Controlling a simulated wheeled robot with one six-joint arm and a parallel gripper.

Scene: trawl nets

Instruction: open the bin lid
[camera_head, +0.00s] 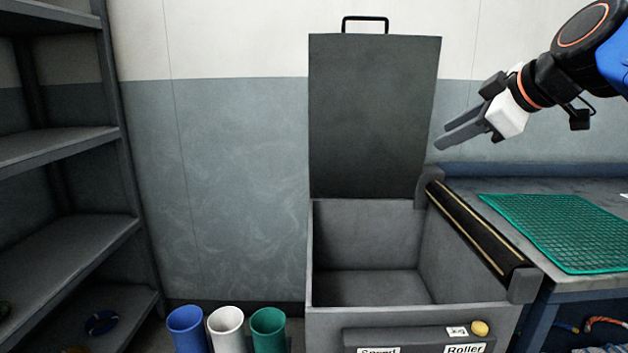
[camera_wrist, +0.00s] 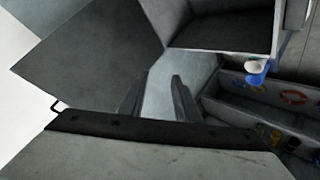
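The bin lid (camera_head: 374,115) stands upright at the back of the grey bin (camera_head: 365,318), with its black handle (camera_head: 365,19) at the top edge. The bin's mouth is uncovered and its inside looks empty. In the wrist view the lid (camera_wrist: 95,55) is a dark panel at the upper left, with the handle (camera_wrist: 57,105) at its edge, and the bin (camera_wrist: 220,42) is at the upper right. My gripper (camera_head: 440,139) is right of the lid, above the roller side, and appears apart from it. Its fingers (camera_wrist: 158,78) are spread with nothing between them.
A dark roller (camera_head: 475,228) runs along the bin's right side, beside a bench with a green net (camera_head: 560,230). Blue, white and green tubes (camera_head: 227,322) stand left of the bin. A grey shelf unit (camera_head: 65,240) is at the far left. Bare wall lies between shelf and lid.

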